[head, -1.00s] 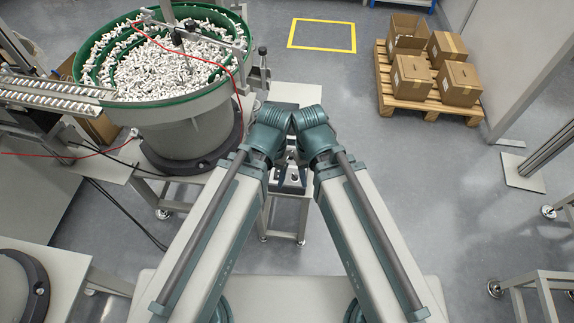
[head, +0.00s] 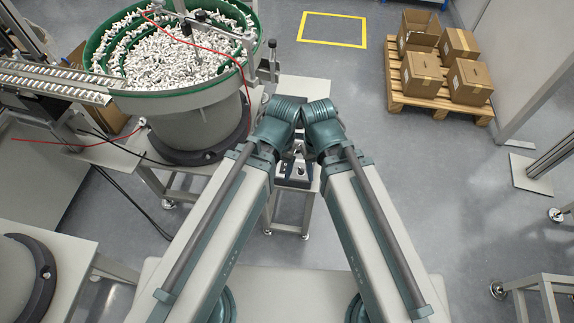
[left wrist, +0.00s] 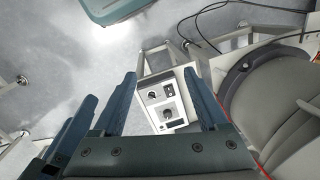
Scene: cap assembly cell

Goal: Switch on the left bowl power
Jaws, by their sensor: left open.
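A light control box (left wrist: 168,103) with two dark round knobs, a small black switch and a dark panel shows between the fingers in the left wrist view. My left gripper (left wrist: 160,76) is open and empty above it, apart from it as far as I can see. In the head view the box's stand (head: 290,200) is partly hidden behind my two arms. The green-rimmed bowl feeder (head: 103,90), full of white caps, stands left of it; its grey body (left wrist: 292,108) shows in the wrist view. My right gripper is hidden in the head view; another blue finger at the wrist view's left is unclear.
A linear track (head: 50,82) runs to the bowl from the left. A red cable (head: 75,146) and black cables hang near the bowl. Another round base (head: 20,285) stands at lower left. A pallet (head: 437,105) with cartons sits at upper right. The floor between is clear.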

